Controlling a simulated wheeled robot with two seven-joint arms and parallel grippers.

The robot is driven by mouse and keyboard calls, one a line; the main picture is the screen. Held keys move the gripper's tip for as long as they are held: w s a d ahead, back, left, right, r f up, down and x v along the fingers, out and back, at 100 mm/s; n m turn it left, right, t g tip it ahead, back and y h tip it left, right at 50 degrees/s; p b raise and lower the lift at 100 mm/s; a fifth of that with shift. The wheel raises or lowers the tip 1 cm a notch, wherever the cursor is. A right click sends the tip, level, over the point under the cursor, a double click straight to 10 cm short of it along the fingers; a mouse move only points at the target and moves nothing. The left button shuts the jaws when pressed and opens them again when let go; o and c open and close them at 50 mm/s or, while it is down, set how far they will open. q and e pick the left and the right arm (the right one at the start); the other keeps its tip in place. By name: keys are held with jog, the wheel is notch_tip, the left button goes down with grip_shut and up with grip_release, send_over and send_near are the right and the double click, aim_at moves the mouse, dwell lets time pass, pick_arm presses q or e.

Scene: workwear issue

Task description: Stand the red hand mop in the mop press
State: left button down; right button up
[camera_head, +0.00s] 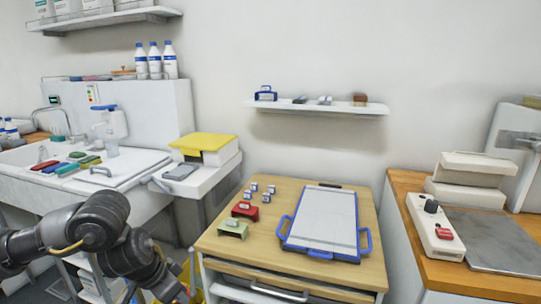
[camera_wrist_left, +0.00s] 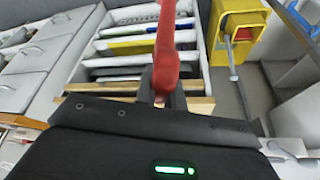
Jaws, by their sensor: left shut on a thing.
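The red hand mop (camera_wrist_left: 166,48) is between the fingers of my left gripper (camera_wrist_left: 163,96) in the left wrist view. The gripper is shut on it, and its far end runs out of the top of that view. A yellow bucket-like body, which looks like the mop press (camera_wrist_left: 246,18), stands at the upper right of that view, apart from the mop. A sliver of yellow (camera_head: 187,273) shows low in the head view, mostly hidden by my left arm. My right gripper is in neither view.
A wooden table (camera_head: 215,238) holds a blue-edged board (camera_head: 322,218) and small blocks. A sink counter (camera_head: 30,178) is at left, and a wooden bench (camera_head: 409,182) at right. In the wrist view, a rack with several slots (camera_wrist_left: 93,42) lies behind the mop.

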pick_arm(q)
jog(key=s+a+m+h, duration=0.1)
jog(key=s+m, duration=0.2)
jog(key=s, duration=0.3)
jog(key=shift+s+f+g, duration=0.25)
jog(key=shift+s+g, duration=0.05)
jog(key=shift+g, duration=0.1)
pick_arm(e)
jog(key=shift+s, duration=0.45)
pick_arm(q)
jog(key=shift+a, duration=0.1)
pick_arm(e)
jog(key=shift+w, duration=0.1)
